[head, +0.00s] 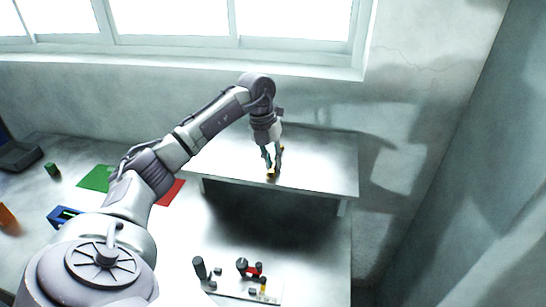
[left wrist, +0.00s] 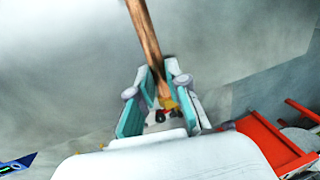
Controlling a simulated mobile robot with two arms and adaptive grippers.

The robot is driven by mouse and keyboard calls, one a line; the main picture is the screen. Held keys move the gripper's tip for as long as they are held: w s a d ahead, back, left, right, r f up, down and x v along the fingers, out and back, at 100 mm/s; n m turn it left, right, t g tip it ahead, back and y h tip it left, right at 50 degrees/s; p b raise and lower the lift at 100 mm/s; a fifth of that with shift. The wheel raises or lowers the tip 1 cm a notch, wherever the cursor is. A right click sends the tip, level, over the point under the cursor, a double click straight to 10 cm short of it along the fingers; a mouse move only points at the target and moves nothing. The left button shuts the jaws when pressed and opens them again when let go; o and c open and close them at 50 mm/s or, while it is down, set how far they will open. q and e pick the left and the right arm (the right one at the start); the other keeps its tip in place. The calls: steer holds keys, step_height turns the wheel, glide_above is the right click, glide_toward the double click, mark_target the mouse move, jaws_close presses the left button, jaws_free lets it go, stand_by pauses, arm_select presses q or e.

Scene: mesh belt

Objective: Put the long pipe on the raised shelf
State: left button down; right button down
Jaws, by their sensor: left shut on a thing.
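The long pipe (left wrist: 148,45) is copper-brown in the left wrist view. It runs from the top edge down between the fingers of my left gripper (left wrist: 159,95). In the head view my left gripper (head: 272,165) points down over the raised shelf (head: 325,170), a pale metal top on legs. Only a small yellow-orange bit (head: 271,173) shows at its fingertips there. The left gripper is shut on the pipe. Whether the pipe touches the shelf top cannot be told. My right gripper is not in view.
Below the shelf lies a plate (head: 232,290) with black and red parts. A green mat (head: 96,178), a red mat (head: 170,192) and a blue object (head: 64,216) lie left. A window and wall stand behind. The shelf's right part is bare.

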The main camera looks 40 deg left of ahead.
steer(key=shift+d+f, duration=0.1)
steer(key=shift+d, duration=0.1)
arm_select(q)
steer(key=c, duration=1.1)
jaws_free()
steer(key=shift+f, duration=0.1)
steer(key=shift+c, duration=0.2)
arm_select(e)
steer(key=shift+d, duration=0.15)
arm_select(q)
steer(key=shift+r, duration=0.45)
step_height(320, 180, up, 11)
steer(key=s+a+b, duration=0.1)
steer(key=a, duration=0.1)
steer(key=shift+b, duration=0.3)
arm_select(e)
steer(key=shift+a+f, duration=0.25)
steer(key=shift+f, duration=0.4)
arm_select(q)
steer(key=shift+s, duration=0.15)
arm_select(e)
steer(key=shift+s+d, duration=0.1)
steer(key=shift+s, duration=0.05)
